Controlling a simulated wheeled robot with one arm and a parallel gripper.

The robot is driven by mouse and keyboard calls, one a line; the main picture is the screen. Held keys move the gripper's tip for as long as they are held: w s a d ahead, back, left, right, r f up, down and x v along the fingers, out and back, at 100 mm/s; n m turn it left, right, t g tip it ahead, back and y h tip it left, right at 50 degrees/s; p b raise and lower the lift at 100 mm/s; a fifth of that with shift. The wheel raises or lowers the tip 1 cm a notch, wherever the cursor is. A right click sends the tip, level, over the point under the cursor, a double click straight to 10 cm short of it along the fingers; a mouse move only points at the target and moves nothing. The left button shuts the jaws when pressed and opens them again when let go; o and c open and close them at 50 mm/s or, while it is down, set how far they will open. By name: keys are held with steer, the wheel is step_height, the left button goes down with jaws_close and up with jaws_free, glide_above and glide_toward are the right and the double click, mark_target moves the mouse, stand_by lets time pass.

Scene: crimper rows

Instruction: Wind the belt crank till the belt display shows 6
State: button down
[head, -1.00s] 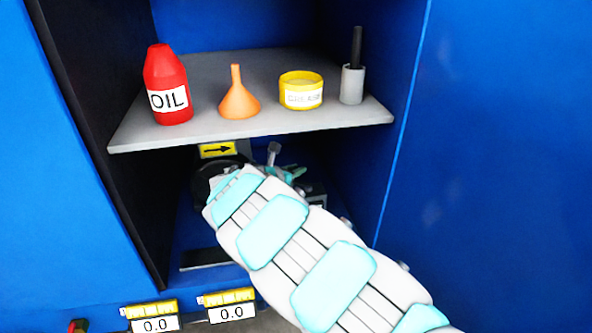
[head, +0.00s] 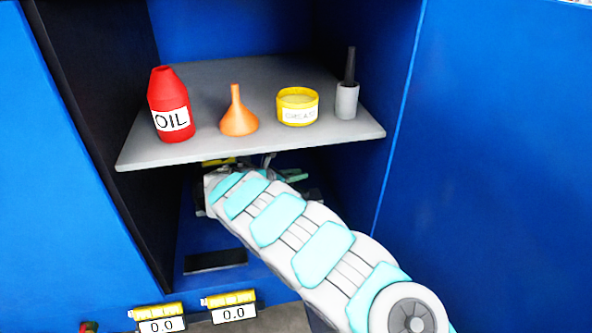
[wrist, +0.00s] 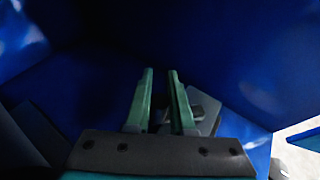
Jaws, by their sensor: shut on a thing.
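My gripper (wrist: 160,75) reaches in under the shelf; in the head view its green fingers (head: 294,177) show just past my arm. In the wrist view the fingers stand a little apart, with a dark piece low between them, which I take to be the crank handle. My arm and the shelf hide most of the crank; a grey post (head: 267,160) shows beside the gripper. Two number displays sit at the bottom: the left one (head: 162,325) and the right one (head: 234,313) both read 0.0. Their yellow labels are too small to read, so I cannot tell which is the belt's.
A grey shelf (head: 270,150) hangs over my gripper. It carries a red oil bottle (head: 170,105), an orange funnel (head: 238,115), a yellow grease tin (head: 298,106) and a grey holder with a black stick (head: 347,100). Blue cabinet walls (head: 480,150) close in both sides.

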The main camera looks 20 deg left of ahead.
steer(key=shift+w+d+r+m+g+h+p, duration=0.1)
steer(key=shift+w+m+g+h+p, duration=0.05)
steer(key=shift+m+g+h+p, duration=0.45)
steer(key=c, duration=0.8)
jaws_free()
steer(key=shift+d, duration=0.1)
steer(key=shift+o, duration=0.2)
steer(key=v, duration=0.7)
steer(key=shift+s+a, duration=0.25)
steer(key=shift+s, duration=0.05)
